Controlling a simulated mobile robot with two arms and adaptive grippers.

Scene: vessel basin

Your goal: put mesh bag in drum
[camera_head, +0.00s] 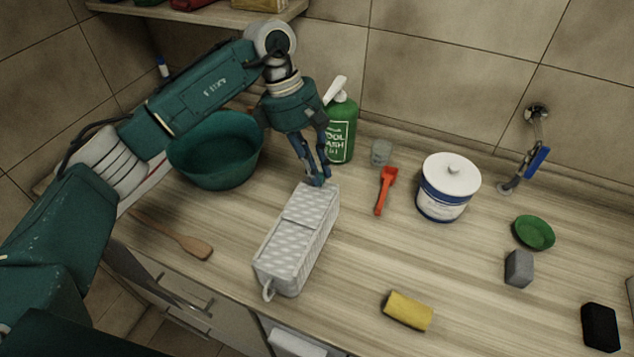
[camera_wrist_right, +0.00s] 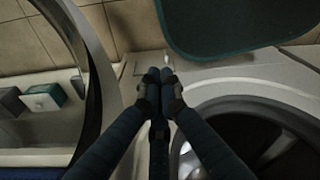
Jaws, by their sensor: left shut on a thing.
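The mesh bag appears to be the pale grey-white, box-shaped bag (camera_head: 290,262) with a dotted pattern and a small loop at its near end. It lies on the wooden counter in the head view. My left gripper (camera_head: 318,180) is at the bag's far end, pointing down, and is shut on it; the exact grip is partly hidden by the fingers. The drum (camera_wrist_right: 270,150) is the dark round opening at the lower right of the right wrist view, with a pale rim. My right gripper (camera_wrist_right: 160,76) is shut and empty, its tips together left of the opening.
A teal basin (camera_head: 215,172) and green bottle (camera_head: 342,130) flank my left gripper. A red scoop (camera_head: 384,192), white tub (camera_head: 448,198), yellow sponge (camera_head: 408,311) and wooden spatula (camera_head: 178,237) lie around the bag. A curved dark door rim (camera_wrist_right: 92,100) stands left in the right wrist view.

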